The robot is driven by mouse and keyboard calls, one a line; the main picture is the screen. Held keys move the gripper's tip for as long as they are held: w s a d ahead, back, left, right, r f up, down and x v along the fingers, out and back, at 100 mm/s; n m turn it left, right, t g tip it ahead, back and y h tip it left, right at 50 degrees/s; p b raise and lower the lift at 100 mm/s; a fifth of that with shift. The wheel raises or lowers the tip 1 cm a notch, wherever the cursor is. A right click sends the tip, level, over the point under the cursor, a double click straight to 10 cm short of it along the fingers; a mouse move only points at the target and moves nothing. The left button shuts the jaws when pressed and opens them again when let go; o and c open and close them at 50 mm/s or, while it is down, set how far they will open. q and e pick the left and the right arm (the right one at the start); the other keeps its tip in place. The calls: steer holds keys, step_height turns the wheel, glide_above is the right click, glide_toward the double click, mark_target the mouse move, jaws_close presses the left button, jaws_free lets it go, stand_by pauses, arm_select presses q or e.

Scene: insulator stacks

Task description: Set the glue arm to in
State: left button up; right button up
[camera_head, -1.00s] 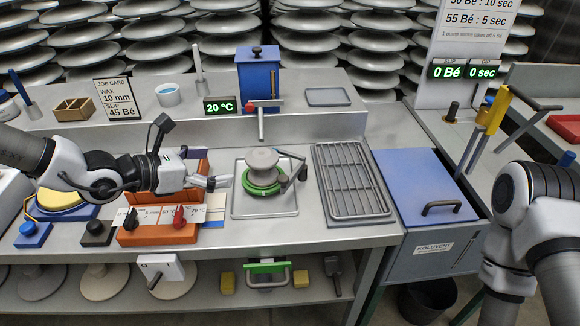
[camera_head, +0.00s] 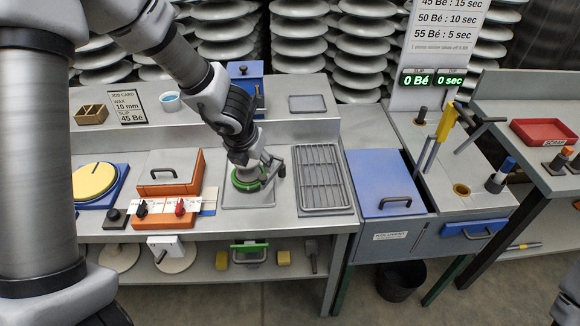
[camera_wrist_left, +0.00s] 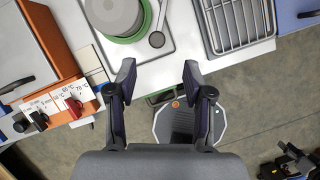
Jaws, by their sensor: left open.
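The glue arm, which I take to be the small dark grey arm (camera_head: 279,168) with a round end (camera_wrist_left: 156,40), stands at the right side of the green ring fixture (camera_head: 246,184) on its metal plate. A grey round piece (camera_wrist_left: 112,14) sits in the green ring. My left gripper (camera_head: 262,162) is above the fixture, close to the arm, and partly hides it. In the left wrist view the two fingers (camera_wrist_left: 158,72) are apart with nothing between them; the arm's round end lies just beyond them. Of my right arm only a sliver shows at the lower right; its fingers are not clear.
An orange unit (camera_head: 169,180) with knobs stands left of the fixture. A wire rack (camera_head: 321,178) and a blue-lidded box (camera_head: 386,184) are to its right. A blue tank (camera_head: 246,78) stands behind, partly hidden by my arm.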

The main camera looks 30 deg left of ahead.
mark_target(262, 177)
arm_select(q)
steer(key=x, duration=0.2)
steer(key=a+b+x, duration=0.1)
steer(key=x, duration=0.1)
steer(key=shift+s+f+b, duration=0.1)
steer(key=shift+f+b, duration=0.2)
steer(key=x, duration=0.1)
steer(key=b+x, duration=0.1)
steer(key=shift+w+d+f, duration=0.25)
steer(key=shift+f, duration=0.1)
steer(key=shift+w+d+f, duration=0.1)
steer(key=shift+w+f, duration=0.1)
steer(key=shift+f, duration=0.1)
jaws_close()
